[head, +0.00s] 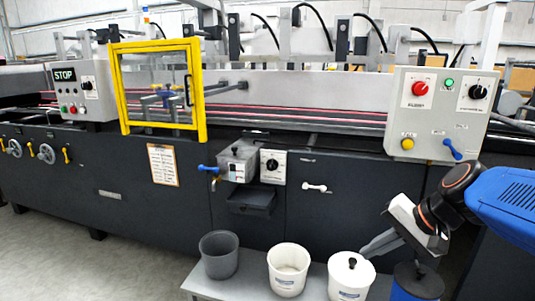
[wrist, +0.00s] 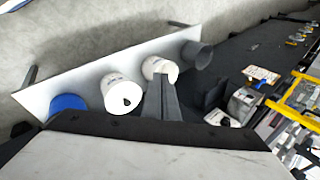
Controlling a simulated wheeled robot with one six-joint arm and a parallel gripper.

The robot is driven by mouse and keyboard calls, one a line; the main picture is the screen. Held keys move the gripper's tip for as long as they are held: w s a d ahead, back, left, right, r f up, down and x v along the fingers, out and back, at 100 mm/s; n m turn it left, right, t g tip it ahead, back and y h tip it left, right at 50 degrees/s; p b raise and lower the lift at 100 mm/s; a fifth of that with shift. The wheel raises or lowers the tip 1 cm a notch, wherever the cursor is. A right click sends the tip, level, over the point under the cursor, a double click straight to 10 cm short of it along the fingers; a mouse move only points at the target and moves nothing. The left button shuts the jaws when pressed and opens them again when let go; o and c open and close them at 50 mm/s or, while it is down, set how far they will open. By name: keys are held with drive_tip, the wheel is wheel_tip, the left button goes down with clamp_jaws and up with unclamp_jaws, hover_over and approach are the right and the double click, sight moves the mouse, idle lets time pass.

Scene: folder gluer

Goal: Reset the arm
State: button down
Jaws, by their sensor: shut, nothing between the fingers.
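My gripper (head: 366,252) is at the lower right of the head view, pointing left and slightly down. Its fingers are shut with nothing between them. In the head view their tips overlap the back edge of the lidded white bucket (head: 351,279); I cannot tell the exact gap. In the wrist view the shut fingers (wrist: 160,78) stand in front of the open white bucket (wrist: 152,66) and hide part of it. The lidded bucket also shows there (wrist: 117,92), left of the fingers.
A low bench (head: 208,287) carries a grey bucket (head: 220,258), an open white bucket (head: 287,272), the lidded bucket and a blue container (head: 414,284). Behind stands the dark machine (head: 100,180) with a yellow-framed guard (head: 121,90) and a control box (head: 437,112). Floor at left is clear.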

drive_tip(key=s+d+f+n+h, duration=0.2)
drive_tip(key=s+n, duration=0.1)
drive_tip(key=s, duration=0.3)
drive_tip(key=s+d+f+n+h, duration=0.2)
drive_tip(key=s+f+n+h, duration=0.1)
drive_tip(key=s, duration=0.3)
drive_tip(key=shift+d+f+n+h, duration=0.25)
drive_tip(key=shift+f+n+h, duration=0.05)
drive_tip(key=shift+n, duration=0.2)
idle(1.6)
